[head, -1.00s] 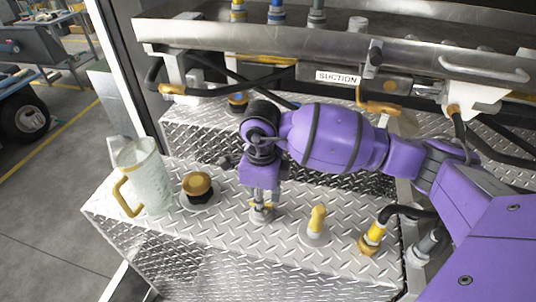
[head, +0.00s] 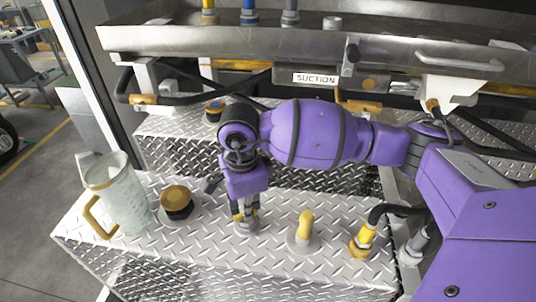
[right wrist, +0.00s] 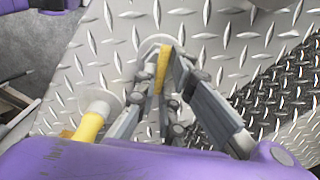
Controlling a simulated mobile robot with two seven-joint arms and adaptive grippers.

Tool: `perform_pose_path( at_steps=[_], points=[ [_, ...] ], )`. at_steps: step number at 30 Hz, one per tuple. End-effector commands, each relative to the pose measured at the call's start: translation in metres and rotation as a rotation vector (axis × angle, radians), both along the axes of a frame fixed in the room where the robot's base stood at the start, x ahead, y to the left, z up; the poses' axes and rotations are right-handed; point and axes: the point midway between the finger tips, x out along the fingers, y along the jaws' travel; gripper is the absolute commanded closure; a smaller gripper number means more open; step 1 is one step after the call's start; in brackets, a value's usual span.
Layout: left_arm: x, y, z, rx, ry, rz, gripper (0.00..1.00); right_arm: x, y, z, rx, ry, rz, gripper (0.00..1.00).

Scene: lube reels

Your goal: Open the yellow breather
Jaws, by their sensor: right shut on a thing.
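My right gripper (head: 245,218) points down at the diamond-plate top of a metal box (head: 275,256). In the right wrist view its fingers (right wrist: 163,88) are shut around the narrow yellow breather (right wrist: 162,66). The breather rises from a round pale base on the plate, which also shows below the fingers in the head view. The fingers and wrist cover much of the breather, and I cannot tell from the picture whether it has turned. My left gripper is not in view.
A bent yellow fitting (head: 305,226) stands just right of the gripper; it also shows in the right wrist view (right wrist: 88,128). A yellow-and-black cap (head: 177,201) and a clear jug (head: 118,190) stand left. A yellow hose fitting (head: 363,240) stands right. A steel tray (head: 235,42) overhangs behind.

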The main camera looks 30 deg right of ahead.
Motion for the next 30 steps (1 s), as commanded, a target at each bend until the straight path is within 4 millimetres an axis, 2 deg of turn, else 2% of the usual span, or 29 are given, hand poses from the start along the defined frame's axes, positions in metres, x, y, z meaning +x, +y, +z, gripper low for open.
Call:
perform_pose_path(
  at_steps=[11,21,30],
  points=[
    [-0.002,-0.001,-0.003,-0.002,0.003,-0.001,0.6,0.001,0.0,0.0,0.0,-0.001,0.068,1.0],
    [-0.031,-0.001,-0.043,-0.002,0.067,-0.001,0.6,0.003,0.001,-0.002,-0.001,0.0,0.537,1.0],
    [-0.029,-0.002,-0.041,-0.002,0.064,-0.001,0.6,0.003,0.001,0.002,0.0,-0.001,0.589,1.0]
  ],
)
